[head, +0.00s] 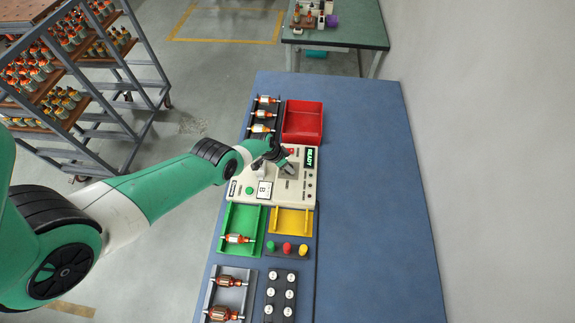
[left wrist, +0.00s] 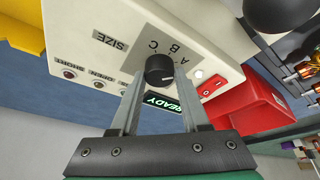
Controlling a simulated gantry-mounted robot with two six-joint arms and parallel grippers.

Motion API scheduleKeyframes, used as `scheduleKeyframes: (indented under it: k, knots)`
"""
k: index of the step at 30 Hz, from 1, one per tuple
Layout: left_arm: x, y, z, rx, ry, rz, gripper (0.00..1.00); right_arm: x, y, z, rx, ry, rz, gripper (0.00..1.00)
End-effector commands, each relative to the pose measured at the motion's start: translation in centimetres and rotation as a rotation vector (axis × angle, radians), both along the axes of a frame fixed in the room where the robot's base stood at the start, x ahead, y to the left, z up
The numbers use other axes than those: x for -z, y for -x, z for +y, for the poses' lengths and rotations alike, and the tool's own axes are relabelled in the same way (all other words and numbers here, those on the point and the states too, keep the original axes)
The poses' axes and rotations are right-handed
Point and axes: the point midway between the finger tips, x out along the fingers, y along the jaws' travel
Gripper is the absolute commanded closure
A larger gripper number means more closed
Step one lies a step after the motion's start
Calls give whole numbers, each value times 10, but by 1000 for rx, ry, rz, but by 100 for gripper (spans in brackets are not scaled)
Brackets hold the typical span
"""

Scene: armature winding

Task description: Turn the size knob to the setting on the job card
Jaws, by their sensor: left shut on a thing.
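The tester (head: 300,195) is a white box with a green READY display (head: 310,157). The job card (head: 264,189), lying on the tester, reads B. My left gripper (head: 284,162) reaches in over the tester. In the left wrist view the black size knob (left wrist: 159,68) sits on a grey plate (left wrist: 150,38) lettered A, B and C beside the word SIZE. The two fingers of my left gripper (left wrist: 160,82) are shut on the knob, one on each side. I cannot tell for certain which letter the knob points to. My right gripper is not in view.
A red bin (head: 303,122) and a rack of armatures (head: 263,120) stand behind the tester. A green tray (head: 242,219) with one armature and a yellow tray (head: 292,222) lie in front. The blue table (head: 375,200) is clear on the right.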

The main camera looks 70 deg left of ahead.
Motion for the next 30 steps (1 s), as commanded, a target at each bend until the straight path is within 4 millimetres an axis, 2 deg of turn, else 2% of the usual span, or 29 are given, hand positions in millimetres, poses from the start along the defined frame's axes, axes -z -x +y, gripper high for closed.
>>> scheduleKeyframes:
  k: [12, 21, 30]
  knots:
    - [0, 1, -3, -301, -2, 1, 100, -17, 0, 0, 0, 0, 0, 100]
    - [2, 0, -4, -535, -2, 2, 100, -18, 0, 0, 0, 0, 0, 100]
    - [2, 0, -5, -680, 0, 0, 100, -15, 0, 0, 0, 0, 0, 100]
